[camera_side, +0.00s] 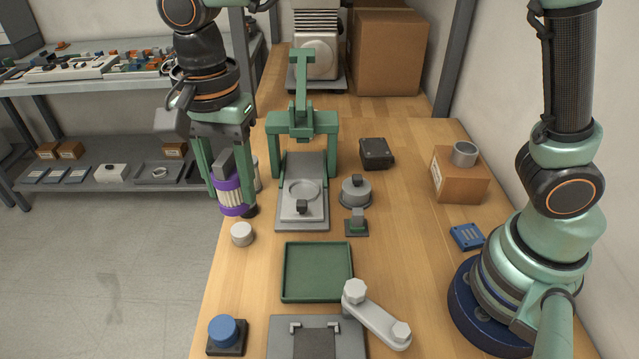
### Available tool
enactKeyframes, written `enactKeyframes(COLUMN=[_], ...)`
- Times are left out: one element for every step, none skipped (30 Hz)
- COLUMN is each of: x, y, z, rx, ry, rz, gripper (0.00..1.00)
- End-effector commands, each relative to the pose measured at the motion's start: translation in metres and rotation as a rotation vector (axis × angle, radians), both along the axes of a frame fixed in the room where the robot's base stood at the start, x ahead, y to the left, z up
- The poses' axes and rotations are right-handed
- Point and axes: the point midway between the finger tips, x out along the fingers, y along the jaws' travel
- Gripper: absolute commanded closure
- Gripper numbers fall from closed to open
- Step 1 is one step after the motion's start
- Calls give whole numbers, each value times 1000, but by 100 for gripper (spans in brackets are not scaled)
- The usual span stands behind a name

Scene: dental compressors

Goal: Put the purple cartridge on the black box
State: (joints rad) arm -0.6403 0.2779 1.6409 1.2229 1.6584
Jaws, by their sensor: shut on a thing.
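The purple cartridge (232,197), with purple bands around a pale ribbed middle, hangs slightly tilted at the left edge of the wooden table. My gripper (226,183) points down and is shut on it, one green finger on each side. A grey piece shows between the fingers above the purple band. The black box (376,153) lies on the table to the right, behind the grey round part, well apart from my gripper. Its top looks bare, apart from small details.
A green press frame (303,125) stands between my gripper and the black box, with a grey round part (356,191) beside it. A white cylinder (242,234) and green tray (318,272) are nearer. A cardboard box (460,175) carries a grey ring (464,154).

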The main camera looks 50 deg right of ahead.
Motion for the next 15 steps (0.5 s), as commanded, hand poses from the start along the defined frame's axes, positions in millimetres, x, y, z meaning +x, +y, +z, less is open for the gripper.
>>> enactKeyframes(x=[7, 11, 19, 25, 32, 41, 48, 55, 63, 69, 74, 80, 84, 88, 92], y=[-8, -14, -24, -33, -43, -59, -71, -85, -103, -117, -131, -150, -164, -178, -197], z=[3, 5, 6, 8, 9, 11, 13, 14, 17, 18, 20, 22, 24, 26, 28], rx=[1, 1, 1, 1, 1, 1, 1, 1, 1, 1, 1, 1, 1, 1, 1], ry=[-2, -1, -1, -1, -2, -2, -1, -1, -2, -2, -2, -1, -1, -2, -2], rz=[-30, -53, -89, -121, -156, -209, -252, -295, -354, -398, -441, -500, -543, -586, -643], gripper=[100, 100, 100, 100, 100, 100, 100, 100, 100, 100, 100, 100, 100, 100, 100])
